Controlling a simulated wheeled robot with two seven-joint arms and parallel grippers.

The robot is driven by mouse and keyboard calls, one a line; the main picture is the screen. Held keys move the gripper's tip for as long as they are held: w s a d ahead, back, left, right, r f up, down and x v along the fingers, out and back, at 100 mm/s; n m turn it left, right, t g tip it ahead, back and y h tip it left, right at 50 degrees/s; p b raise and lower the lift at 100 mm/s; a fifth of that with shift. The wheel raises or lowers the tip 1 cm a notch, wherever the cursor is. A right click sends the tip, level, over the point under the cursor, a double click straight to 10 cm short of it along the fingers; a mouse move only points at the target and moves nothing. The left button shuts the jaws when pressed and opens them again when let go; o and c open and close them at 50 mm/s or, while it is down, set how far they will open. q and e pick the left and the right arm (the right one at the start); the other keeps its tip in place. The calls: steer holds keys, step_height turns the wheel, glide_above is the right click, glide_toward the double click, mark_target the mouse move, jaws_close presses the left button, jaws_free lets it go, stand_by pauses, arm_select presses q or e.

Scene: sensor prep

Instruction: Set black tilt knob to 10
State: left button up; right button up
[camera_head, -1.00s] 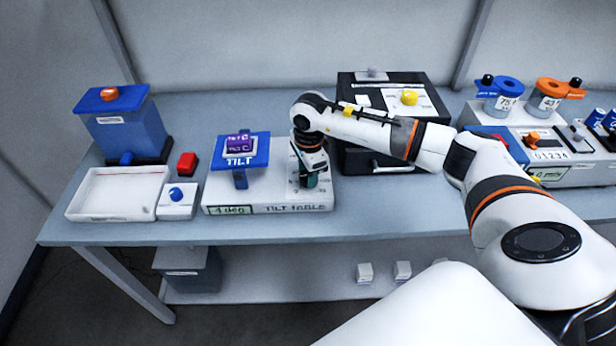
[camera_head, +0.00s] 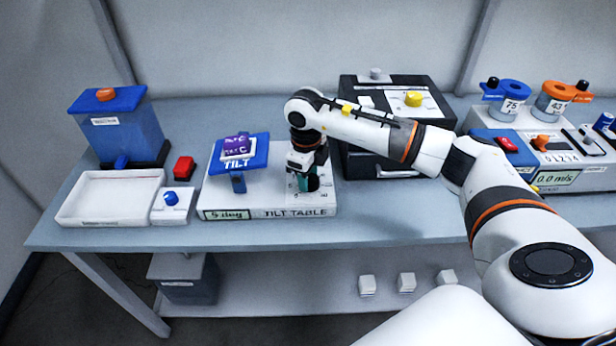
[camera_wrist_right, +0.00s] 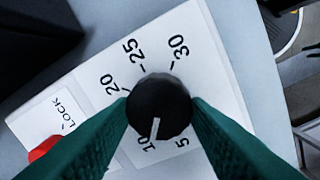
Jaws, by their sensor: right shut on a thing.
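The black tilt knob (camera_wrist_right: 160,106) sits on the white dial face of the tilt table (camera_head: 268,190). Its white pointer line points down in the right wrist view, between the 5 and 10 marks and nearer the 10. My right gripper (camera_head: 303,184) reaches down onto the dial area; its teal fingers (camera_wrist_right: 160,120) are shut on the knob from both sides. The fingers largely hide the knob in the head view. The green display (camera_head: 227,215) reads 5 deg. The blue TILT platform (camera_head: 239,155) leans, carrying a purple block (camera_head: 236,147). My left gripper is not in view.
A red LOCK part (camera_wrist_right: 43,149) is beside the dial. A black box (camera_head: 393,110) stands just behind and right of my gripper. A white tray (camera_head: 110,197), a blue-button box (camera_head: 171,206) and a red block (camera_head: 184,168) are left. Bench in front right is clear.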

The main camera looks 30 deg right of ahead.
steer(key=shift+w+r+m, duration=0.1)
steer(key=shift+m, duration=0.5)
steer(key=o, duration=1)
steer(key=r+b, duration=0.1)
steer(key=r, duration=0.7)
steer(key=r+b, duration=0.1)
steer(key=r, duration=0.3)
steer(key=shift+s+a+b, duration=0.2)
steer(key=shift+a+b, duration=0.1)
steer(key=shift+f, duration=0.1)
